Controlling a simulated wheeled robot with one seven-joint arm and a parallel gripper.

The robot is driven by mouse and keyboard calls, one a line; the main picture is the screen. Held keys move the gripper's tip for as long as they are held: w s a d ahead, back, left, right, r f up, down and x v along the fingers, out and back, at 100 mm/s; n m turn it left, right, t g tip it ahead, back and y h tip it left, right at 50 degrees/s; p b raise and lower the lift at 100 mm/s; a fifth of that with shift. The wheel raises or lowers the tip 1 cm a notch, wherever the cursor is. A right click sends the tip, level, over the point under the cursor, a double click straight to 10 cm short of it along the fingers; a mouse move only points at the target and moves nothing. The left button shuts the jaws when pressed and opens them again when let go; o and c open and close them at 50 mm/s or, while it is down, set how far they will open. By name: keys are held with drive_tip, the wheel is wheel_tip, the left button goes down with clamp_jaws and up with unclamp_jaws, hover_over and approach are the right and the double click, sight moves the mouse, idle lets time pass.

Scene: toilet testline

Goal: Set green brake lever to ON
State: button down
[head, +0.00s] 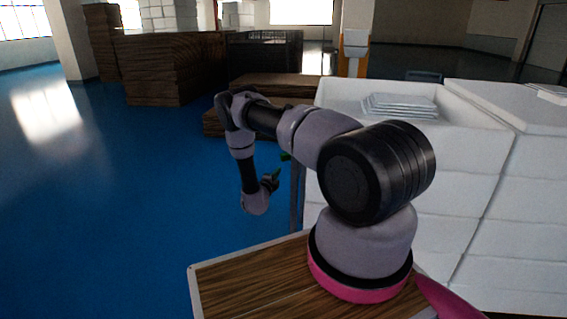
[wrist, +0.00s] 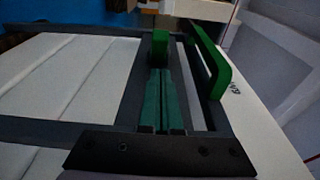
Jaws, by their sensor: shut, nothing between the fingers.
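Bright green parts of the brake lever show in the wrist view: a long upright bar, the lever handle (wrist: 212,62), on the right, and a small green block (wrist: 159,42) straight ahead. My gripper (wrist: 160,73) is shut and empty, its two dark green fingers side by side. The fingertips point at the small block; whether they touch it I cannot tell. The handle is to the right of the fingers. In the head view a small bit of green (head: 285,156) shows behind my arm, near my gripper (head: 272,179); most of the lever is hidden there.
Dark lettering (wrist: 235,88), partly legible, is on the pale surface right of the handle. A dark frame (wrist: 128,90) surrounds the lever area. White stacked blocks (head: 460,200) stand right of my arm. Wooden stacks (head: 165,70) stand behind. Blue floor (head: 100,210) at left is clear.

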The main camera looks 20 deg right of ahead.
sight(288, 157)
drive_tip(key=x, duration=1)
idle(0.3)
